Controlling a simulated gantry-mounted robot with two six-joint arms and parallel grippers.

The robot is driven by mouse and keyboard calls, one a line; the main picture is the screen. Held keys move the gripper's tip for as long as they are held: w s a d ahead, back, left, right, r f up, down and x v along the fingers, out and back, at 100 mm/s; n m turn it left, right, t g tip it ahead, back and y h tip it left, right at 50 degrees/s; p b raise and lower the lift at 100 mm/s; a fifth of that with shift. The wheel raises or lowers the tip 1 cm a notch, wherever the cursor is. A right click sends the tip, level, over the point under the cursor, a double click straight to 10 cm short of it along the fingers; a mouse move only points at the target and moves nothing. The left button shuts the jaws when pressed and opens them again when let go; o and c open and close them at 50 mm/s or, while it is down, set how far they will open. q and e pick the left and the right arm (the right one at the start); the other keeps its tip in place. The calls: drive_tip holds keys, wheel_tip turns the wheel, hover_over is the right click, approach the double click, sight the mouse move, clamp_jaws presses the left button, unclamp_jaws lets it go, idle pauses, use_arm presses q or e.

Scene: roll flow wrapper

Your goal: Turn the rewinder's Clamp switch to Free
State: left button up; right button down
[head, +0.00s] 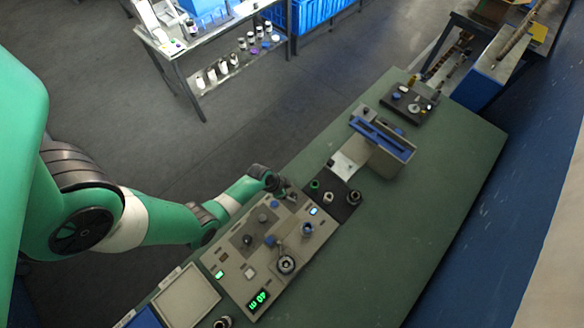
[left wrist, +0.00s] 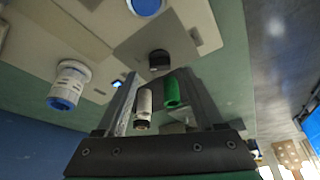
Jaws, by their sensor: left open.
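The beige control panel (head: 236,258) lies on the green bench with several knobs, switches and lit buttons. No label is readable, so I cannot tell which control is the Clamp switch. A small dark box (head: 343,208) beside the panel carries a green button (head: 314,184) and a pale knob (head: 328,197). My left gripper (head: 290,193) is over the panel's far edge, near that box. In the left wrist view, its open fingers (left wrist: 160,88) frame a green cylinder (left wrist: 172,91) and a pale knob (left wrist: 143,103); contact cannot be told. A black knob (left wrist: 159,60) sits beyond the fingertips.
A raised unit with a blue slot (head: 383,139) stands farther along the bench (head: 440,190). A small dark tray (head: 409,104) lies at the far end. A blue-tipped white knob (left wrist: 69,85) stands left of the fingers. The bench's right part is clear.

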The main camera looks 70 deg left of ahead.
sight(294, 195)
use_arm(q)
drive_tip(key=shift+x, duration=1.55)
clamp_jaws()
